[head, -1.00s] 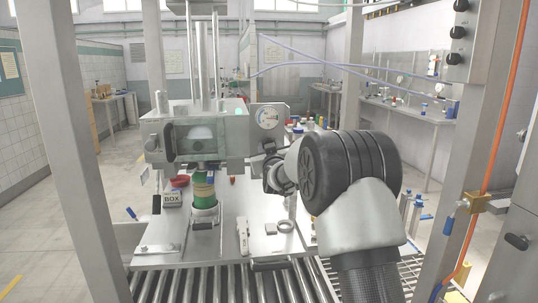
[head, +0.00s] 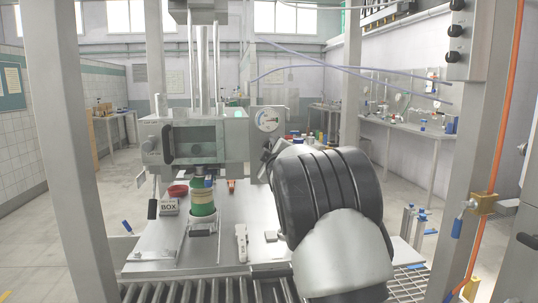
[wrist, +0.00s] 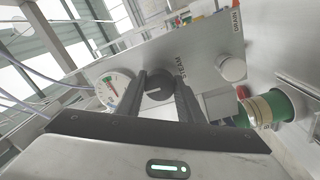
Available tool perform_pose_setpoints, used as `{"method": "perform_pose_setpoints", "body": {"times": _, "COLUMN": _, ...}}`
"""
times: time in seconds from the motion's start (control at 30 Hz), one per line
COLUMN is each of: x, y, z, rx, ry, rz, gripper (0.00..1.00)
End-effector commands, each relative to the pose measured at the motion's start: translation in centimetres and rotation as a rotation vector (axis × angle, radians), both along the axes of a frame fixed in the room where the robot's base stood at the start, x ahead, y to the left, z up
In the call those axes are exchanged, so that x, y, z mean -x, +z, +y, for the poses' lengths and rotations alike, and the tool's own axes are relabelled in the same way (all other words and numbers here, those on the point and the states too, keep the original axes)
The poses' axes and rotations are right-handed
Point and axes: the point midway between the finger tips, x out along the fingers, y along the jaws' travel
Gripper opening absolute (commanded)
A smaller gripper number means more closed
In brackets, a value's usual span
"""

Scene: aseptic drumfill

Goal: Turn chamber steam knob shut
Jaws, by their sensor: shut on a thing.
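The steam knob (wrist: 158,88) is a dark round knob on the metal chamber's side panel, beside the word STEAM in the wrist view. My gripper (wrist: 162,92) has one dark finger on each side of it and is shut on it. The chamber (head: 208,141) is a steel box with a window, at the middle left of the head view. In the head view my arm's black joint hides the knob and most of my gripper.
A dial gauge (wrist: 113,88) sits close beside my fingers, and a pale drain knob (wrist: 232,68) is on the same panel. Rollers run along the front.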

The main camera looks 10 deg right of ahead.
Motion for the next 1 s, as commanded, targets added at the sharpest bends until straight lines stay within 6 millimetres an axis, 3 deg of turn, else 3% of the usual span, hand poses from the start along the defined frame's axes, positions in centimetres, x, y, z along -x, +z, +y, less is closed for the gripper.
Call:
{"method": "perform_pose_setpoints", "body": {"times": 0.7, "x": 0.01, "y": 0.36, "z": -0.16, "rx": 0.071, "ry": -0.002, "rz": -0.006, "gripper": 0.11}}
{"method": "perform_pose_setpoints", "body": {"times": 0.73, "x": 0.01, "y": 0.36, "z": -0.16, "rx": 0.071, "ry": -0.002, "rz": -0.006, "gripper": 0.39}}
{"method": "perform_pose_setpoints", "body": {"times": 0.8, "x": 0.01, "y": 0.33, "z": -0.15, "rx": 0.071, "ry": -0.002, "rz": -0.005, "gripper": 0.51}}
{"method": "perform_pose_setpoints", "body": {"times": 1.0, "x": 0.01, "y": 0.3, "z": -0.1, "rx": 0.07, "ry": -0.001, "rz": -0.005, "gripper": 0.52}}
